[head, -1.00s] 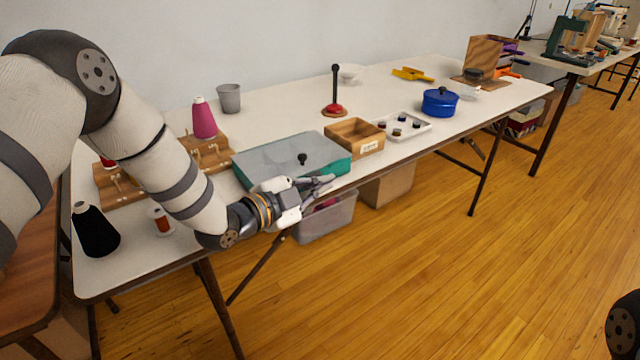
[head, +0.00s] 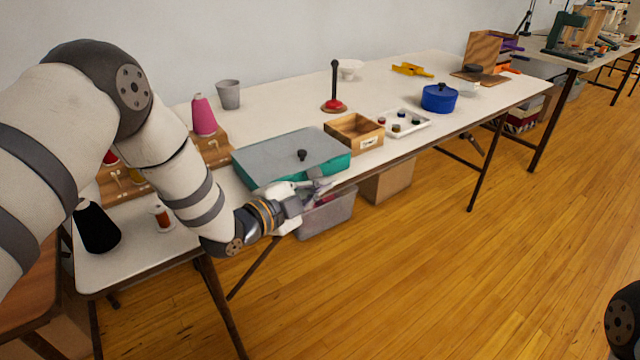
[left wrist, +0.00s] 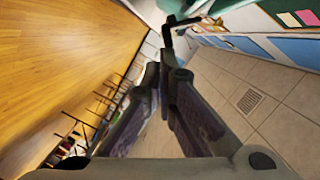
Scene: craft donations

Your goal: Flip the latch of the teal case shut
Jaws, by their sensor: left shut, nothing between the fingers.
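The teal case (head: 262,181) lies closed at the table's front edge in the head view, with a grey lid (head: 285,152) and a black knob on top. Its latch is not clearly visible; my gripper covers part of the front. My left gripper (head: 322,187) is at the case's front right, level with its front side, shut and empty. In the left wrist view my left fingertips (left wrist: 167,62) meet. A thin dark piece (left wrist: 181,22) shows just past them; I cannot tell whether it is the latch or whether they touch. My right gripper is not in view.
A wooden box (head: 345,129) stands close at the case's right. Behind it is a red-based stand with a black post (head: 335,85). A grey cup (head: 229,95) and thread cones stand behind and left. A grey bin (head: 327,216) sits below the table edge. The floor in front is clear.

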